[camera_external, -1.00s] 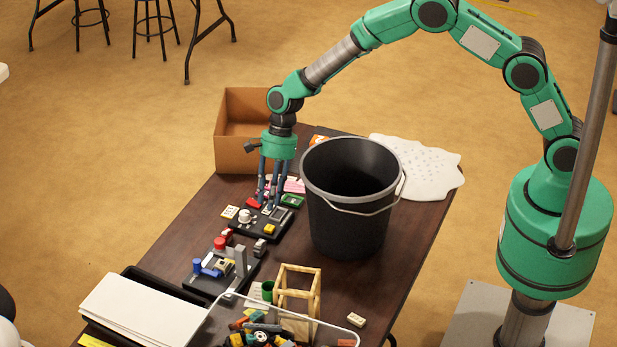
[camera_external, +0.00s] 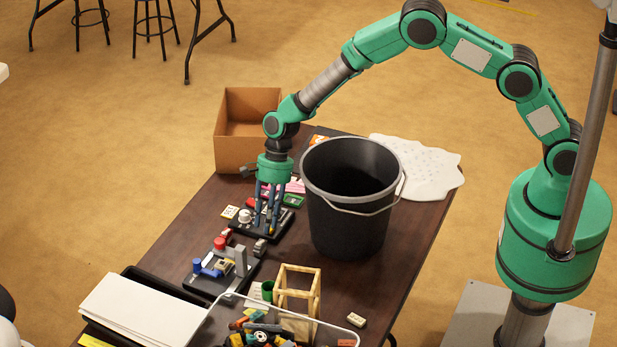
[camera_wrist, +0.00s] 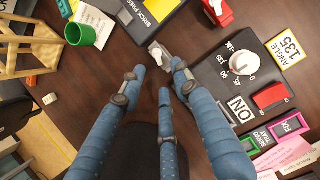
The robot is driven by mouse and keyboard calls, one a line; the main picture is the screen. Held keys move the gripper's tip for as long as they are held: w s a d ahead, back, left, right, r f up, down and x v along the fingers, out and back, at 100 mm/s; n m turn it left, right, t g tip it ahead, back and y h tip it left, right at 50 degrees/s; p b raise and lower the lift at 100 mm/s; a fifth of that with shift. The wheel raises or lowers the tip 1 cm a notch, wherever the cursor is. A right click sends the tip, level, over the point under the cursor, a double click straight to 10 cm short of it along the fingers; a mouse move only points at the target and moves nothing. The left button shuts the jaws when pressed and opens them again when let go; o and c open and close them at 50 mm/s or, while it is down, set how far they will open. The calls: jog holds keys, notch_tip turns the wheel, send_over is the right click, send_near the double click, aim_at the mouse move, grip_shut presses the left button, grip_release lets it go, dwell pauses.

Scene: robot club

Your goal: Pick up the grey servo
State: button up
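The small grey servo (camera_wrist: 160,54) lies on the dark table between the brick press and the black knob panel. It shows in the outside view (camera_external: 260,247) just in front of my fingers. My gripper (camera_wrist: 160,72) has three blue fingers, spread apart, pointing down with nothing held. In the wrist view the servo sits at the gap between the two far fingertips, slightly beyond them. I cannot tell whether any finger touches it. In the outside view my gripper (camera_external: 267,229) is low over the panel's near edge.
The black knob panel (camera_wrist: 210,75) and the brick press (camera_wrist: 125,14) flank the servo closely. A tall black bucket (camera_external: 350,225) stands right of my gripper. A wooden frame (camera_external: 297,290), a green cup (camera_wrist: 80,33) and a clear bin of bricks stand nearer the front.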

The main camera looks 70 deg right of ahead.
aim_at(263, 240)
jog(key=shift+x, duration=0.85)
jog(key=shift+b+x, duration=0.85)
jog(key=shift+x, duration=1.75)
jog(key=shift+w+a, duration=0.1)
jog(key=shift+c, duration=0.3)
grip_shut()
